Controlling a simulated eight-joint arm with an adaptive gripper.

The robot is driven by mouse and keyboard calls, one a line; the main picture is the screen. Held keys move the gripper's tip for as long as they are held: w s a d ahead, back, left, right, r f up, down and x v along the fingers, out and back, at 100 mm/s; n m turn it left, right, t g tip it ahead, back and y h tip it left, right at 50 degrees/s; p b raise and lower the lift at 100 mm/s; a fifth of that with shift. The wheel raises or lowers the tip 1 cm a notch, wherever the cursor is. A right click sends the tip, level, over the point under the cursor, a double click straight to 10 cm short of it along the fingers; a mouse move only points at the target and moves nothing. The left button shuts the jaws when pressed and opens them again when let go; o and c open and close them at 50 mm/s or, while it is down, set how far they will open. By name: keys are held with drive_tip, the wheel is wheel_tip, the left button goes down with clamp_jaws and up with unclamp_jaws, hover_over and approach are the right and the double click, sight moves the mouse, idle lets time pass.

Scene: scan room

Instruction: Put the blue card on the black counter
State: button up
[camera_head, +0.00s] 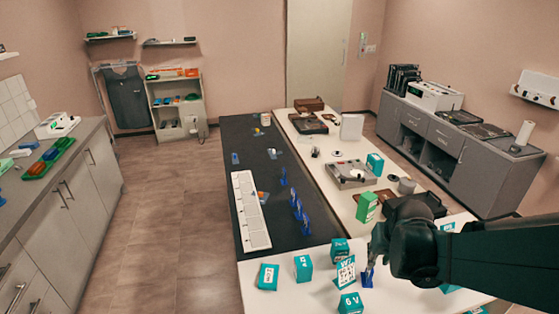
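The black counter (243,132) is the long dark top left of the middle of the view. Several upright blue pieces (299,212) stand along its right side. My gripper (371,264) points down over the near white table at the lower right. A small blue piece (367,277), which may be the blue card, shows right at the fingertips. It is too small to tell if the fingers hold it or only touch it. My gripper and arm hide part of the table behind them.
Several teal boxes (303,268) and a white printed card (345,271) lie close to my gripper. A green box (367,207) stands behind it. A long white tray (249,209) lies on the black counter's left side. Bare black surface shows between the tray and the blue pieces.

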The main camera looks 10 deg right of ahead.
drive_tip(key=shift+a, duration=0.1)
drive_tip(key=s+a+r+n+t+y, duration=0.1)
drive_tip(key=s+a+r+n, duration=0.1)
drive_tip(key=a+r, duration=0.5)
drive_tip(key=s+a+r+n+t, duration=0.2)
drive_tip(key=s+a+r, duration=0.2)
drive_tip(key=a, duration=1.1)
wheel_tip(320, 180, up, 3)
drive_tip(key=shift+a+r+n+y, duration=0.1)
drive_tip(key=shift+a+n+y, duration=0.2)
drive_tip(key=shift+y, duration=0.1)
drive_tip(key=shift+o, duration=0.2)
drive_tip(key=o, duration=1)
drive_tip(key=shift+o, duration=0.2)
drive_tip(key=shift+d, duration=0.1)
